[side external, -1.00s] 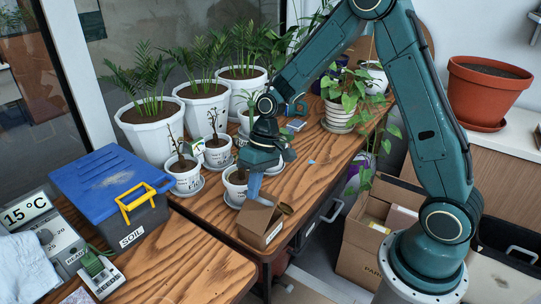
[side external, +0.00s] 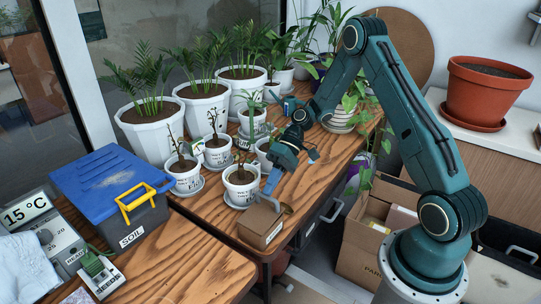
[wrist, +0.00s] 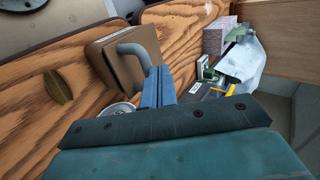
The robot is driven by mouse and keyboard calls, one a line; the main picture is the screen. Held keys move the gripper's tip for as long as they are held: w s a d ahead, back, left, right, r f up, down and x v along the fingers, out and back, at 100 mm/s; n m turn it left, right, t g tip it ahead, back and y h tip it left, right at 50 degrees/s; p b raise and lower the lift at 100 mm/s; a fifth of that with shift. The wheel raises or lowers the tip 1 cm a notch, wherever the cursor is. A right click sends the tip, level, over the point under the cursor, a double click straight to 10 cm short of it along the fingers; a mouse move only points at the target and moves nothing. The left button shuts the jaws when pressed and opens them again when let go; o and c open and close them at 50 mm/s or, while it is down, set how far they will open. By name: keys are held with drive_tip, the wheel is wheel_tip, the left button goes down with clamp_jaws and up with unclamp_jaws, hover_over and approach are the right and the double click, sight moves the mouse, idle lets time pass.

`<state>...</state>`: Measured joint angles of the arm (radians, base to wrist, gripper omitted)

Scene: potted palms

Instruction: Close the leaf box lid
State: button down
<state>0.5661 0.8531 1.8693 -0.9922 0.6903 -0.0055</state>
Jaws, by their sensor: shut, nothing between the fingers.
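The leaf box (side external: 262,226) is a small brown box with a pale label at the table's front edge. Its brown lid (side external: 262,211) lies down over the top; I cannot tell whether a slight gap is left. In the wrist view the fingertips (wrist: 158,78) are close to the handle; contact is unclear.
Small pots on saucers (side external: 240,187) stand just behind the box. The blue-lidded soil bin (side external: 112,185) is to the left. An open carton (side external: 375,225) is on the floor at right. A small brown oval piece (wrist: 57,85) lies on bare wood.

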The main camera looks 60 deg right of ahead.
drive_tip(key=shift+d+f, duration=0.55)
drive_tip(key=shift+f, duration=0.25)
drive_tip(key=shift+a+r, duration=0.1)
drive_tip(key=shift+r, duration=0.6)
drive_tip(key=v, duration=1.1)
drive_tip(key=shift+r, duration=0.1)
